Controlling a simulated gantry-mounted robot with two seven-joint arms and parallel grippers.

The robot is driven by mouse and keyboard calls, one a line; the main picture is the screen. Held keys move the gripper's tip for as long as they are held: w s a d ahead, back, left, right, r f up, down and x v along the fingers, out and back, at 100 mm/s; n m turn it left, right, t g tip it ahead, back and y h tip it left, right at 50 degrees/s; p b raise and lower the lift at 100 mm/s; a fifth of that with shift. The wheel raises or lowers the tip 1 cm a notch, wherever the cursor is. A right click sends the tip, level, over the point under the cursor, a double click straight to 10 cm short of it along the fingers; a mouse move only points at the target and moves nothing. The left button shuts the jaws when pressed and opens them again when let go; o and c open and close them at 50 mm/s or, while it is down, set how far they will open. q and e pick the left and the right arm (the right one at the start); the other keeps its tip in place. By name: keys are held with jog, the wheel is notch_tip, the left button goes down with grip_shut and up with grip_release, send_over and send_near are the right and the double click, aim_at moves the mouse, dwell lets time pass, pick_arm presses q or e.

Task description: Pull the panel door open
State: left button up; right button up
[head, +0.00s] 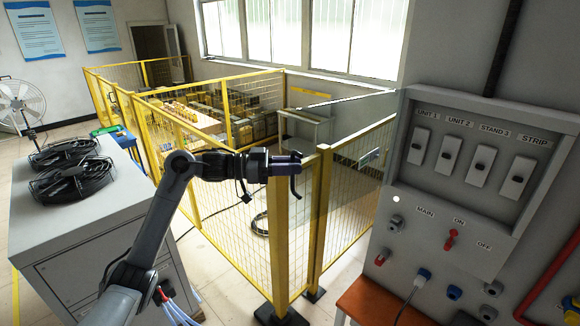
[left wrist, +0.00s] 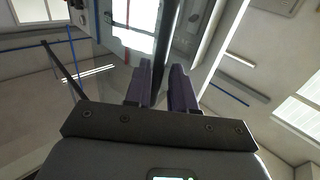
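The grey panel (head: 392,180) fills the right side of the head view, with its switches uncovered. A clear, faintly tinted door (head: 362,122) appears to stand swung out to the left from the panel's left edge; its outline is hard to make out. My left gripper (head: 294,168) is at the left end of this see-through sheet, in front of the yellow fence post. In the left wrist view the two fingers (left wrist: 160,88) are parted, with a dark strip (left wrist: 168,35) running up from between them. Contact with the strip cannot be told. My right gripper is not seen.
A yellow mesh fence (head: 290,240) stands behind my left gripper. An orange stool or box (head: 375,303) sits below the panel.

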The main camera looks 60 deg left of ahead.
pick_arm(q)
jog(key=shift+o, duration=1.2)
jog(key=shift+w, duration=0.1)
jog(key=shift+s, duration=0.2)
jog(key=b+v, duration=0.5)
jog(key=v, duration=0.5)
jog(key=shift+s+a, duration=0.15)
jog(key=shift+s, duration=0.1)
